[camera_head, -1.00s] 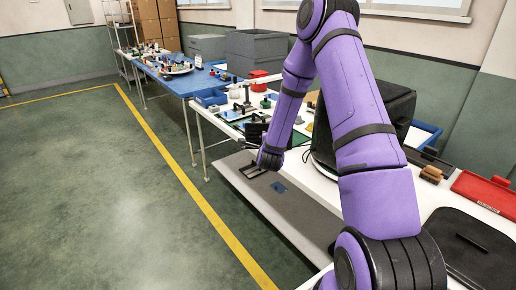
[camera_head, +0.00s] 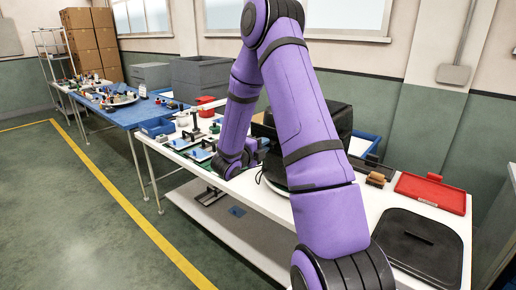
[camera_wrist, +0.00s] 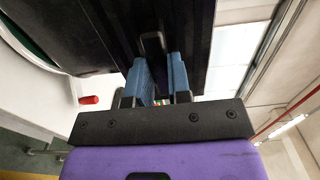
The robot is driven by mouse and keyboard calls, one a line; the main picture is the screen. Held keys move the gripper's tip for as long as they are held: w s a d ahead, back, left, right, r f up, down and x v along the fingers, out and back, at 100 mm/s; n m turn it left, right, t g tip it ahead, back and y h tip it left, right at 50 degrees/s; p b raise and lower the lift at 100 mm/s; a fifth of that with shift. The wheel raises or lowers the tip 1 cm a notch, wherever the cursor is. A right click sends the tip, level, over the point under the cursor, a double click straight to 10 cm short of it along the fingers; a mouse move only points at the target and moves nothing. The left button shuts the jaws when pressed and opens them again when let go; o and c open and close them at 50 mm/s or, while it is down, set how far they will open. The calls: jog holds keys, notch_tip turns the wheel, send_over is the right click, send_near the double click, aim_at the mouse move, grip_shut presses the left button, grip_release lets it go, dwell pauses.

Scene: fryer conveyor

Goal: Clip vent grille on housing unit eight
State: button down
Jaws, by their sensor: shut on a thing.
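In the wrist view, the two blue fingers of my gripper (camera_wrist: 159,75) are closed about a small dark loop-shaped handle (camera_wrist: 152,42). A large dark panel (camera_wrist: 95,30) fills the view beyond the fingers; I cannot tell whether it is the vent grille or part of a housing. In the head view, my gripper is mostly hidden by my wrist, at the table's front edge beside a black box-like unit (camera_head: 337,122). No number shows on that unit, so I cannot tell whether it is housing unit eight.
A white table (camera_head: 362,208) carries a red lidded case (camera_head: 430,193), a black flat lid (camera_head: 418,246) and small brown blocks (camera_head: 376,179). A blue table (camera_head: 120,114) with small parts stands farther left. A grey lower shelf (camera_head: 240,232) runs beneath. The left floor is clear.

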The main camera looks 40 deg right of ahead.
jog(key=d, duration=0.7)
jog(key=shift+w, duration=0.25)
dwell(0.6)
jog(key=shift+w+d, duration=0.1)
jog(key=shift+d, duration=1.35)
dwell(2.8)
jog(key=shift+a, duration=0.85)
dwell(0.7)
jog(key=shift+d, duration=0.35)
dwell(0.3)
